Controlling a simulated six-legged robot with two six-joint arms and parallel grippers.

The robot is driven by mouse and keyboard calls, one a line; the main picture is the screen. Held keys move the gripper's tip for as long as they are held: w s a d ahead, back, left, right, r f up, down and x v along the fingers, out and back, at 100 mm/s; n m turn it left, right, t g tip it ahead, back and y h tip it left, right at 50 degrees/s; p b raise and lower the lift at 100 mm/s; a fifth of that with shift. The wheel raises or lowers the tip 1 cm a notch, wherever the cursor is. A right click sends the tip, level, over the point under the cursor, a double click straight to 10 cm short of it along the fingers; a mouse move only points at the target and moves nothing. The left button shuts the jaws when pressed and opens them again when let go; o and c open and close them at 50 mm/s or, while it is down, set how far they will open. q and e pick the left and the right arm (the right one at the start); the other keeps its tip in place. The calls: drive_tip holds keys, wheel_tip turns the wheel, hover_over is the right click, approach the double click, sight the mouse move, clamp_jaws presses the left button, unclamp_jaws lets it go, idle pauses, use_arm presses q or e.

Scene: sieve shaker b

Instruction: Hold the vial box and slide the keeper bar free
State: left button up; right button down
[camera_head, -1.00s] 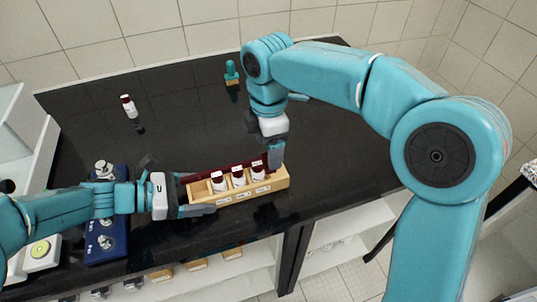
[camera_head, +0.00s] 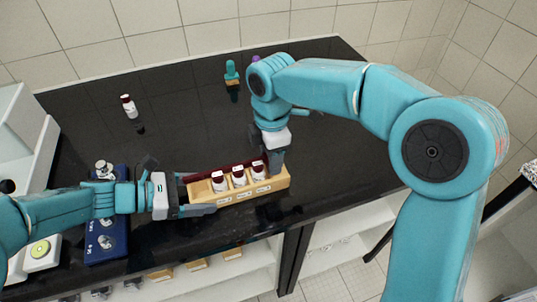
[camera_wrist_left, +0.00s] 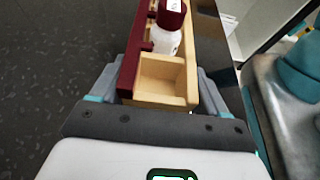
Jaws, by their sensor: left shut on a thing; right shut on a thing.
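The vial box (camera_head: 235,197), pale wood with white, dark-capped vials (camera_head: 239,178) in a row, lies along the counter's front. My left gripper (camera_head: 196,194) is shut on its left end. In the left wrist view, its fingers (camera_wrist_left: 158,92) straddle the box's near end, beside an empty compartment (camera_wrist_left: 162,78). The dark red keeper bar (camera_wrist_left: 136,50) runs along the box's long side, close against the vials; in the head view it is along the back side. My right gripper (camera_head: 276,162) is shut at the box's right end; its fingertips and what they grip are largely hidden, apparently the bar.
A blue unit with knobs (camera_head: 105,240) stands left of the box. A lone vial (camera_head: 129,106) and a teal-handled tool (camera_head: 232,75) stand farther back. The black counter (camera_head: 180,115) is mostly clear behind the box; its front edge is close to the box.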

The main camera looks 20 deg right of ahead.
drive_tip(key=shift+d, duration=0.75)
drive_tip(key=shift+c, duration=2.3)
unclamp_jaws()
drive_tip(key=shift+a, duration=0.1)
wheel_tip(320, 180, up, 12)
